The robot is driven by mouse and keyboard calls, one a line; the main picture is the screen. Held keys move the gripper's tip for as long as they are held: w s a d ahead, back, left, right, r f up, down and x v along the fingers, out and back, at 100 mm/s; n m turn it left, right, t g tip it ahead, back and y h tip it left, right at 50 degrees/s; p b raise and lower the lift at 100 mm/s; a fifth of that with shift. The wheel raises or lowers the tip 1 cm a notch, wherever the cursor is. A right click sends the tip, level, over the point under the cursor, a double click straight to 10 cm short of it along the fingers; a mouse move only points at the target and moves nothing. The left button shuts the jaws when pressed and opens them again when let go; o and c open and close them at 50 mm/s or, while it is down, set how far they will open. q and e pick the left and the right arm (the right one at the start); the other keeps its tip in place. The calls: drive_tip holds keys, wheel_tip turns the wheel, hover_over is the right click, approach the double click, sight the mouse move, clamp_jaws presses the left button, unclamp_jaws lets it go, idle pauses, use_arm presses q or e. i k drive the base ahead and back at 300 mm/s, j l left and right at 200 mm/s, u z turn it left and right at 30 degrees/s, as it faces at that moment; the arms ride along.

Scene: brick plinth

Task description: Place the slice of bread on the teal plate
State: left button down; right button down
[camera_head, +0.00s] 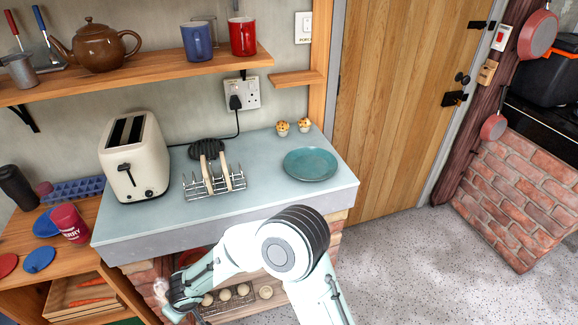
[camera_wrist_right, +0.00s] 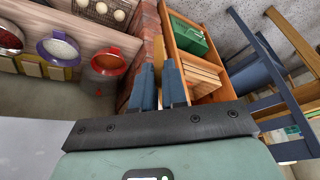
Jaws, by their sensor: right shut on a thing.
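The teal plate (camera_head: 310,164) lies empty on the right part of the pale counter in the head view. My right gripper (camera_head: 170,294) is low, in front of the counter's left front edge, well away from the plate. In the right wrist view my right gripper (camera_wrist_right: 160,88) is shut on a thin tan thing (camera_wrist_right: 159,66), which looks like a slice of bread seen edge-on. Its shape is mostly hidden between the fingers. Further bread slices (camera_head: 207,174) stand in the wire toast rack (camera_head: 236,183) left of the plate. My left gripper is not in view.
A cream toaster (camera_head: 133,157) stands on the counter's left, with a cord to the wall socket (camera_head: 242,93). Two muffins (camera_head: 282,128) sit behind the plate. A shelf with a brown teapot (camera_head: 98,46) and mugs hangs above.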

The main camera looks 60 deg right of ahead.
sight(311, 167)
drive_tip(key=k+z, duration=0.15)
drive_tip(key=z, duration=0.75)
